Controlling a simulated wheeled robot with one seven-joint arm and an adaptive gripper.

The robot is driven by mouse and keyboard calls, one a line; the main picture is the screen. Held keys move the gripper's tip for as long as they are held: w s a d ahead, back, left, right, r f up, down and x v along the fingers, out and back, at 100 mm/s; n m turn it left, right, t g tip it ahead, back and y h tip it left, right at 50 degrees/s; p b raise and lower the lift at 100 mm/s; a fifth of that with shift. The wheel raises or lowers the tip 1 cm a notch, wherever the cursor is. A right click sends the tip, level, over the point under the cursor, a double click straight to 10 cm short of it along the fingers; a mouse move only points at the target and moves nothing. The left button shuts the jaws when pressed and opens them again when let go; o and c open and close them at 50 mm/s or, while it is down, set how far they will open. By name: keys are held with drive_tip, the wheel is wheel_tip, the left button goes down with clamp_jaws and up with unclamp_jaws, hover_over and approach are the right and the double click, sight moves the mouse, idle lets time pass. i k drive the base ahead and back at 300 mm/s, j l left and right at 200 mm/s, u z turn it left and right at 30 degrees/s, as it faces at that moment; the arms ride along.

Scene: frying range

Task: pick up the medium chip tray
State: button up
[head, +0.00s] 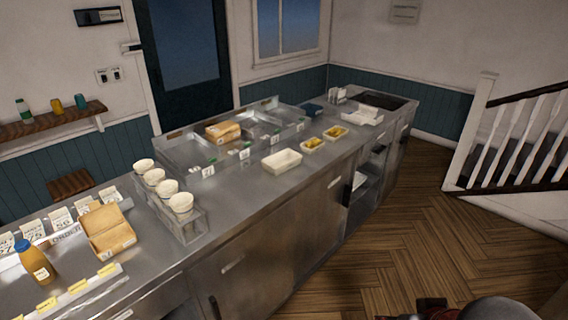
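Three pale trays stand in a row on the steel counter in the head view. The nearest is a larger, empty-looking cream tray (282,161). Beyond it are a smaller tray with yellow chips (312,145) and another tray with yellow chips (336,132). I cannot tell from labels which is the medium chip tray. Parts of my arm show at the bottom right edge, over the floor and well apart from the trays. I cannot make out my gripper's fingers there.
The steel counter (246,206) runs from front left to back right. A rack of stacked cups (189,226), a cardboard box (106,232) and a sauce bottle (35,262) stand nearer left. Fryer wells lie behind the trays. Wooden floor (430,235) to the right is clear.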

sight(335, 134)
drive_tip(key=i+l+u, duration=0.45)
drive_tip(key=i+l, duration=0.35)
drive_tip(key=i, duration=0.65)
drive_tip(key=i+l+u, duration=0.5)
drive_tip(key=i+l, duration=0.75)
drive_tip(key=i, duration=0.05)
